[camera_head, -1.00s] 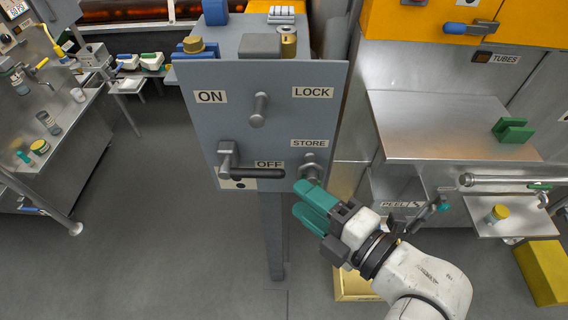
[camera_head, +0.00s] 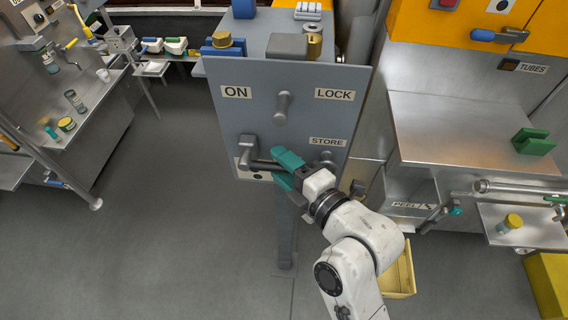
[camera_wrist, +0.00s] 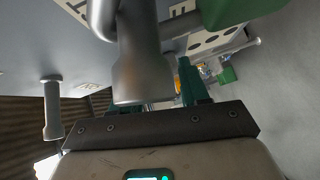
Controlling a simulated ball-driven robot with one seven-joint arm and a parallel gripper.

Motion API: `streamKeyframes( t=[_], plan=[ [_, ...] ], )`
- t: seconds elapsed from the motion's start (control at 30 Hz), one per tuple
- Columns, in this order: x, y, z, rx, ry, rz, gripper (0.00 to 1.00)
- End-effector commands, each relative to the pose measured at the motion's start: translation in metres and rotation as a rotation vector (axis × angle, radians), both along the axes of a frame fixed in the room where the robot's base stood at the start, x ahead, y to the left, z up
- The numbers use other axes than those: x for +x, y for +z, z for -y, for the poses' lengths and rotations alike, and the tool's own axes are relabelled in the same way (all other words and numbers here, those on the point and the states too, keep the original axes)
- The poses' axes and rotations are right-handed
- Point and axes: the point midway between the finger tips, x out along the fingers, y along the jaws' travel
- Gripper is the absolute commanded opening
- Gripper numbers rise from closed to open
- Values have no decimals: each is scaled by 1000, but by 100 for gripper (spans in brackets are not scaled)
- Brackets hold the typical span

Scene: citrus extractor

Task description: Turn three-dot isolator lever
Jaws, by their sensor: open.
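The isolator lever (camera_head: 264,165) is on the lower left of a grey panel (camera_head: 225,120). My fingers hide the OFF label. In the wrist view a thick grey post (camera_wrist: 142,78) fills the front, partly hiding the fingers.
Grey pegs stick out of the panel below ON and LOCK (camera_head: 283,105) and below STORE (camera_head: 326,159), close to my gripper. A steel counter (camera_head: 440,130) with a green block (camera_head: 534,141) stands at right. A yellow bin (camera_head: 400,278) is low behind my arm. Floor at left is clear.

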Motion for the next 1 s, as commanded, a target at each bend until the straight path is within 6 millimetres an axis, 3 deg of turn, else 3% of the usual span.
streamKeyframes(
  t=[0.07, 0.5, 1.0],
  plan=[
    [0, 0, 0, 0, 0, 0, 43],
    [0, 0, 0, -1, 0, -1, 1],
    [3, 1, 1, -7, -1, -1, 0]
  ],
)
